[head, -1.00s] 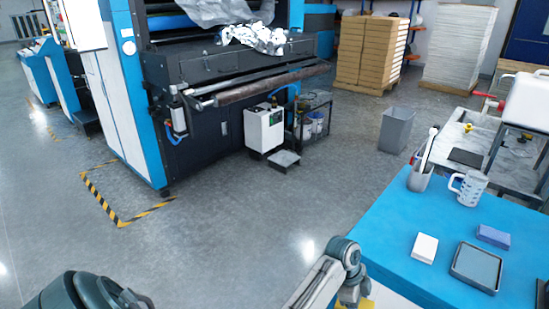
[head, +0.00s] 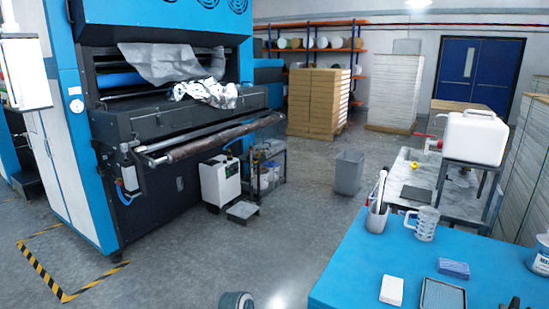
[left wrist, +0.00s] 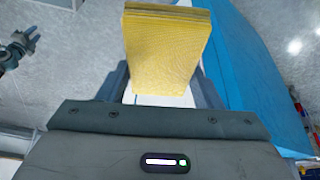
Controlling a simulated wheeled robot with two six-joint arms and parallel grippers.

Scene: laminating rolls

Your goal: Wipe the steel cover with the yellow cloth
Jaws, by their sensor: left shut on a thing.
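The yellow cloth (left wrist: 167,48) is a thick folded pad. It shows in the left wrist view, between the fingers of my left gripper (left wrist: 163,88), which is shut on it. In the head view the left gripper and cloth are out of frame. My right gripper (left wrist: 31,37) shows small at the left edge of the left wrist view, empty with its fingers apart. In the head view a dark long cover with handles (head: 160,132) runs across the machine's front, with crumpled silver film (head: 206,93) on top; I cannot tell whether it is the steel cover.
The blue table (head: 350,262) at right holds a mug (head: 427,224), a pen cup (head: 377,219), a white block (head: 392,290), a blue sponge (head: 453,268) and a grey tray (head: 442,295). A grey bin (head: 347,172) stands on the floor. Open floor lies before the machine.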

